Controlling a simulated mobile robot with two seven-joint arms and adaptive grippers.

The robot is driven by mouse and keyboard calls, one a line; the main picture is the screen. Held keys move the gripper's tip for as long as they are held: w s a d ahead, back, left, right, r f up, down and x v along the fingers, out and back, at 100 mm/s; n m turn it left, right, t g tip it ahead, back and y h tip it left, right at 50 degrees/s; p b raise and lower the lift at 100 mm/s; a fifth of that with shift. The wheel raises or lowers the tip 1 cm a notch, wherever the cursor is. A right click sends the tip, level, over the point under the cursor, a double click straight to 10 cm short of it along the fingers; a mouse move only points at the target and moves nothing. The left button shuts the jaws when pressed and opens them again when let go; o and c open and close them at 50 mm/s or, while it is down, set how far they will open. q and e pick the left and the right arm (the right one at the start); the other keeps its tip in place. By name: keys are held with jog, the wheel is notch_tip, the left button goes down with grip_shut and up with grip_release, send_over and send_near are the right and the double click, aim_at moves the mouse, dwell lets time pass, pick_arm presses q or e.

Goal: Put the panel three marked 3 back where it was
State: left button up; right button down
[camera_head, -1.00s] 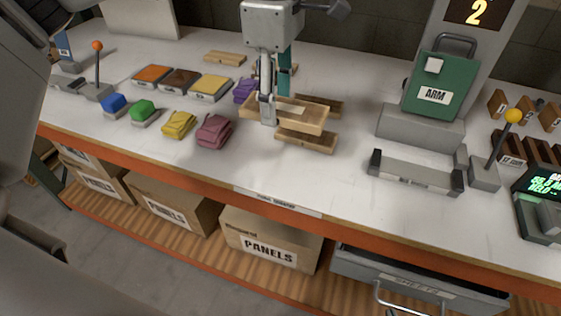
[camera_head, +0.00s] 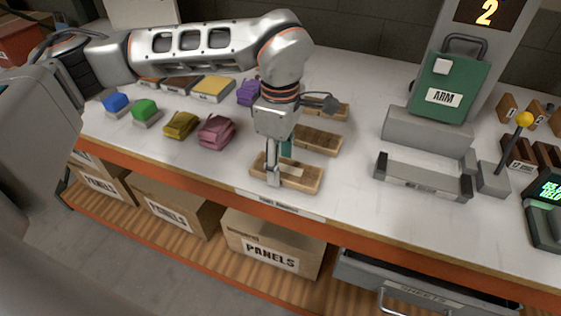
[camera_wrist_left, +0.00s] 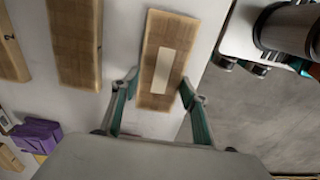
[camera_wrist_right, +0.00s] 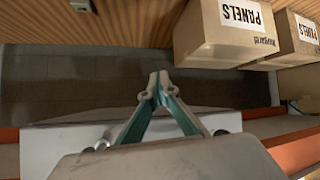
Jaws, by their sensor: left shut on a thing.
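My left gripper (camera_head: 280,165) is shut on a wooden panel (camera_head: 300,182) with a pale blank strip, near the front edge of the table. In the left wrist view the panel (camera_wrist_left: 150,93) lies between the two fingertips (camera_wrist_left: 160,88), with the strip facing the camera. I cannot tell whether it touches the table, and no number is readable on it. Two other wooden panels, a middle one (camera_head: 318,140) and a back one (camera_head: 334,111), lie behind it in a row. My right gripper (camera_wrist_right: 158,82) shows in the right wrist view, fingertips together and empty.
Purple (camera_head: 248,93), pink (camera_head: 216,131) and yellow (camera_head: 181,124) bundles lie to the left. A grey fixture (camera_head: 420,177) and a green ARM panel (camera_head: 447,87) stand to the right. The tabletop between panels and fixture is clear. Boxes marked PANELS (camera_head: 270,245) sit below.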

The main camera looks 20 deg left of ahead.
aim_at(281, 167)
pick_arm(q)
jog(key=shift+f, duration=0.1)
jog(key=o, duration=1.2)
jog(key=shift+f, duration=0.1)
jog(key=shift+o, duration=0.2)
notch_tip(281, 167, up, 12)
jog(key=shift+r+p, duration=0.2)
jog(key=shift+p, duration=0.25)
jog(key=shift+s, duration=0.1)
